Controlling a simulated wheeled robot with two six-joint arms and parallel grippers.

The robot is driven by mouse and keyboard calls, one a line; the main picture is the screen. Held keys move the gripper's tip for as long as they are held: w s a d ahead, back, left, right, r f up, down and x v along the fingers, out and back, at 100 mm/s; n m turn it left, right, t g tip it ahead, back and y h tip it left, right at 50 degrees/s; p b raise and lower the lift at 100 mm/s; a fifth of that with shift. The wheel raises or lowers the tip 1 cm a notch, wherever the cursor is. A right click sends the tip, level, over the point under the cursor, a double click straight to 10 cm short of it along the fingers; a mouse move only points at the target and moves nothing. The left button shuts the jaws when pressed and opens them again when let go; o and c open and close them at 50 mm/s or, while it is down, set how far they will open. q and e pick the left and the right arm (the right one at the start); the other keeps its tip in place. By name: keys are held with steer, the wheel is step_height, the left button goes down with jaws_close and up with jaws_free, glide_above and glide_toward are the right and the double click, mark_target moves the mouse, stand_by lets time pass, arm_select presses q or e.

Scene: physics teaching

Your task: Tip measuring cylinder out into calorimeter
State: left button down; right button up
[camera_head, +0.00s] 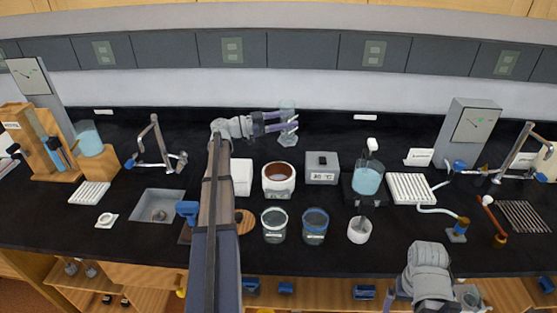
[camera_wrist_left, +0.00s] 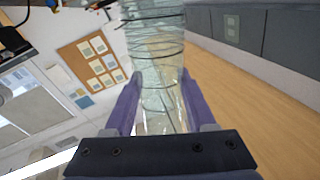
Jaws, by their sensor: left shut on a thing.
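My left gripper (camera_head: 283,123) is shut on the clear measuring cylinder (camera_head: 288,107), which looks close to upright above the back of the bench. In the left wrist view the cylinder (camera_wrist_left: 152,45), with dark ring marks, sits between the purple fingers (camera_wrist_left: 157,100). Whether it holds liquid is unclear. A round white vessel with a brown inside (camera_head: 279,190), which looks like the calorimeter, stands on the bench below and in front of the cylinder, apart from it. My right gripper (camera_head: 430,299) is at the lower right, partly cut off; its opening cannot be made out.
Two glass jars (camera_head: 274,236) (camera_head: 315,239) stand in front of the white vessel. A grey box reading 30 °C (camera_head: 322,177) is on its right, a white block (camera_head: 242,187) on its left. A blue-filled beaker (camera_head: 368,181) stands further right; a sink (camera_head: 158,212) is left.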

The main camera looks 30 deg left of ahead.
arm_select(q)
step_height(320, 180, up, 7)
steer(key=p, duration=0.5)
steer(key=shift+s+f, duration=0.15)
steer(key=shift+f, duration=0.05)
arm_select(e)
step_height(320, 180, up, 7)
steer(key=shift+f, duration=0.1)
